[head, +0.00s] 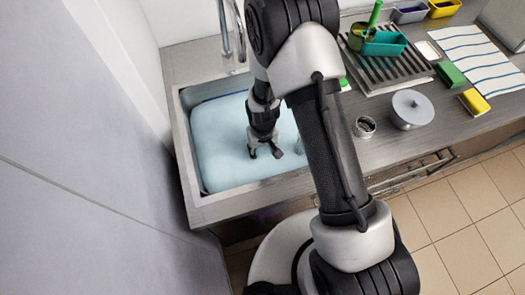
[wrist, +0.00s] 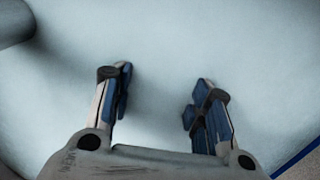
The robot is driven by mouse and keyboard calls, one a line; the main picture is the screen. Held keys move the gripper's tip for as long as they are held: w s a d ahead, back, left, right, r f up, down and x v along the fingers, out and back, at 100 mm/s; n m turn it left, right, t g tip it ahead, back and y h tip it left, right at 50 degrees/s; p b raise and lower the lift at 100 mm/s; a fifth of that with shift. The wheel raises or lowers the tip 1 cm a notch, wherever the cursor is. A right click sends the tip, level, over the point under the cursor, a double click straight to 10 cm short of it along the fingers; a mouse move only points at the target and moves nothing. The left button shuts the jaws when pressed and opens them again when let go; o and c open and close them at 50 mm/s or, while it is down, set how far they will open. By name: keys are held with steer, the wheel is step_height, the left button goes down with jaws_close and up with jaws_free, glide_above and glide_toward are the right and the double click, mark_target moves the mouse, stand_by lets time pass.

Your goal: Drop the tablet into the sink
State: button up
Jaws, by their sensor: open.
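The sink (head: 194,205) is a steel basin at the left of the counter, filled with cloudy pale blue liquid (head: 220,150). My gripper (head: 265,153) is over the basin, pointing down at the liquid. In the wrist view my gripper (wrist: 163,76) is open, its two blue-padded fingers apart with only pale liquid between them. I see no tablet in the jaws, and cannot make one out on the counter or in the liquid. My arm hides part of the sink's right side and the counter beside it.
A faucet (head: 224,38) stands behind the sink. A wall bounds the left.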

step_height(320, 180, up, 13)
steer(key=p, duration=0.5)
step_height(320, 180, up, 11)
steer(key=t, duration=0.1)
glide_above(263, 156)
steer(key=d, duration=0.3)
steer(key=s+d+r+m+t, duration=0.1)
steer(key=s+d+r, duration=0.1)
steer(key=r, duration=0.4)
steer(key=s+d+r+m, duration=0.1)
steer(key=s+d+r, duration=0.1)
steer(key=r, duration=0.3)
steer(key=s+d+r+m+t, duration=0.1)
steer(key=s+d+r+t, duration=0.1)
steer(key=s+d+r, duration=0.3)
steer(key=s+r, duration=0.4)
steer(key=s, duration=0.4)
steer(key=shift+d+r+t, duration=0.2)
steer(key=shift+t, duration=0.1)
steer(key=shift+b, duration=0.3)
steer(key=shift+f+b, duration=0.5)
